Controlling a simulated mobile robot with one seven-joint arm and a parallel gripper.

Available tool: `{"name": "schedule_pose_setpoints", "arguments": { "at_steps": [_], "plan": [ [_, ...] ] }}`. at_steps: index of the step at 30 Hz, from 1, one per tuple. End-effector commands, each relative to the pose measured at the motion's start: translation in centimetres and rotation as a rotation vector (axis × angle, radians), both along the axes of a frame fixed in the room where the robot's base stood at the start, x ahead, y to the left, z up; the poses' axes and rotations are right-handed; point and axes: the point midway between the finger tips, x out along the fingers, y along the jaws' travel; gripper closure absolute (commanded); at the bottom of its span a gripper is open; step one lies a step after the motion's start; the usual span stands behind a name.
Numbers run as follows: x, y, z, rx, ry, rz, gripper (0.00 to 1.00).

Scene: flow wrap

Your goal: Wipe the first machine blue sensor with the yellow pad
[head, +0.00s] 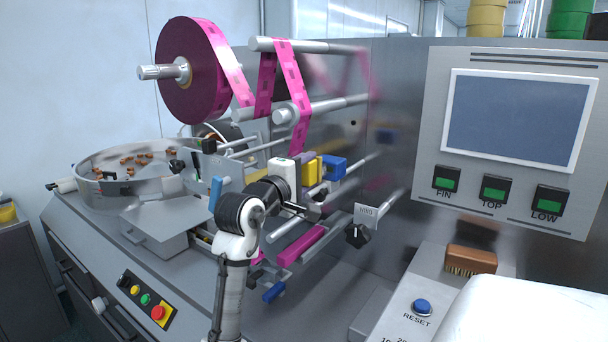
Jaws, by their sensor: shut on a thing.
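A pink film roll (192,70) and rollers rise above the blocks. A round feeder bowl (125,172) is at left. A black knob (357,236), a brush (470,261) and a blue reset button (422,307) are at right. A control panel (515,190) is on the wall.

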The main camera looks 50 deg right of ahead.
Motion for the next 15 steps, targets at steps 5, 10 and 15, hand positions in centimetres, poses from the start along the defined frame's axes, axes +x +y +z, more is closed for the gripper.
{"name": "schedule_pose_setpoints", "arguments": {
  "at_steps": [5,10,15],
  "plan": [
    [-2.6,-1.1,-1.5,0.038,0.014,-0.072,0.65],
    [-1.3,-0.9,-1.5,0.038,0.014,-0.071,0.65],
    [0.2,-0.7,-1.5,0.038,0.013,-0.071,0.65]
  ]
}}
